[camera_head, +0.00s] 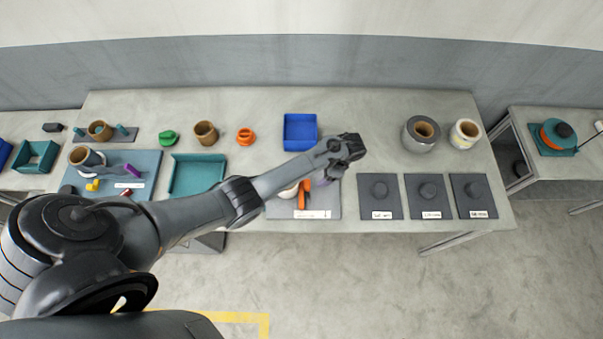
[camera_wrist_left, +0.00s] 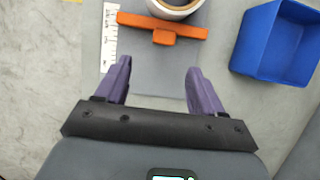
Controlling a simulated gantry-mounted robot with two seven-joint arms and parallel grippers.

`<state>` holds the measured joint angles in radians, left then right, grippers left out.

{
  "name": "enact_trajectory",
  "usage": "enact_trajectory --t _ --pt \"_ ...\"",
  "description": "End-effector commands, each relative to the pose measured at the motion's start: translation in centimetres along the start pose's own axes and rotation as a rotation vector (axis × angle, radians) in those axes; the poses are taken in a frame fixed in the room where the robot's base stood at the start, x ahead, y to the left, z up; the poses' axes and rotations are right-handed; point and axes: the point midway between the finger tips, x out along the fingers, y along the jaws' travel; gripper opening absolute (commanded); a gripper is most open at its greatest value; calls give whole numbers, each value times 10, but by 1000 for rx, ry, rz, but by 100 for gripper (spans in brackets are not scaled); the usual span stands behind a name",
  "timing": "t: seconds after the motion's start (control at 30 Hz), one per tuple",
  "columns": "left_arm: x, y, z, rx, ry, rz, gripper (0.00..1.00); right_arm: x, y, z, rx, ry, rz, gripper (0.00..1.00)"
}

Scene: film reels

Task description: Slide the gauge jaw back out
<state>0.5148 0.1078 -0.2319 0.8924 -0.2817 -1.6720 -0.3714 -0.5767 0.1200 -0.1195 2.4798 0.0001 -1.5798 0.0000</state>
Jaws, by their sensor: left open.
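The orange gauge jaw (camera_wrist_left: 163,29) is a bar with a small block on its near side. It lies on the grey gauge board (camera_wrist_left: 165,70), across the board beside a printed white scale (camera_wrist_left: 109,38). A pale round roll with a dark centre (camera_wrist_left: 174,8) sits right behind the bar, close to or touching it. The orange jaw also shows in the head view (camera_head: 304,193), partly hidden by my arm. My left gripper (camera_wrist_left: 159,66) is open and empty, its purple fingers apart on the near side of the jaw's block, not touching it.
A blue bin (camera_wrist_left: 277,45) stands to the right in the wrist view.

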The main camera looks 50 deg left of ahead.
Motion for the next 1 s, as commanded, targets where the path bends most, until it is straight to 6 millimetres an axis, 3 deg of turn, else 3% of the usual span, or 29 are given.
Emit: enact_trajectory --t 0.17,0.7,1.0 --pt "6 -6 -1 17 -22 8 68 7 -1 3 1 -2 -2 43" --pt "85 -6 0 16 -23 8 68 62 -4 22 2 -6 -4 43" --pt "106 -6 2 17 -23 8 68 75 -4 26 0 -5 -2 43"
